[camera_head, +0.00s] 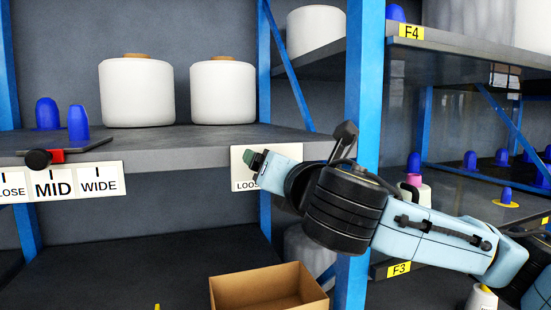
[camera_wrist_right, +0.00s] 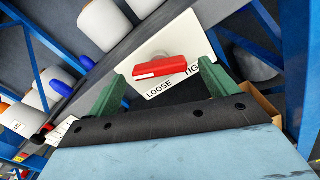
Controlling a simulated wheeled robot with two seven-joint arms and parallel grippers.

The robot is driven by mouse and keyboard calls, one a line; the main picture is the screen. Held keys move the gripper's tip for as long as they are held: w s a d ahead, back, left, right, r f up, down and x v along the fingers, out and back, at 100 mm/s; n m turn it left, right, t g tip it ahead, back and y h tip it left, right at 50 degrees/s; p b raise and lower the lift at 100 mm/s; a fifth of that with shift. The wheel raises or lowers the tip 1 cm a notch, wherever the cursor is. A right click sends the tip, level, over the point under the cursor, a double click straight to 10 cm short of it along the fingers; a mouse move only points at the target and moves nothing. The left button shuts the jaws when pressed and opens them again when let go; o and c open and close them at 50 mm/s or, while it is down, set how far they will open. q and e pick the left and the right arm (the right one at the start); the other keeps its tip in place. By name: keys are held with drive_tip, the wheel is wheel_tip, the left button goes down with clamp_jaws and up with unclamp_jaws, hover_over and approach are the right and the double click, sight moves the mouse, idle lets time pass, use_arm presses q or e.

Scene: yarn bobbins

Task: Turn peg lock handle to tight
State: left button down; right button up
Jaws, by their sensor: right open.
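The peg lock handle (camera_wrist_right: 160,68) is a red bar with a white mark, on a white plate (camera_wrist_right: 186,40) lettered LOOSE and TIG, the rest cut off. The plate also shows on the shelf edge in the head view (camera_head: 238,155), where my right gripper hides the handle. My right gripper (camera_head: 256,160) is in front of the plate. In the right wrist view its green fingers are open, one on each side of the handle, with gaps visible. Contact cannot be told. My left gripper is not in view.
White yarn bobbins (camera_head: 137,92) and blue pegs (camera_head: 78,122) stand on the shelf. A blue upright (camera_head: 365,80) and an open cardboard box (camera_head: 268,291) are close to my right arm.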

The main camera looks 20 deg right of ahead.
drive_tip(key=shift+w, duration=0.95)
drive_tip(key=c, duration=1)
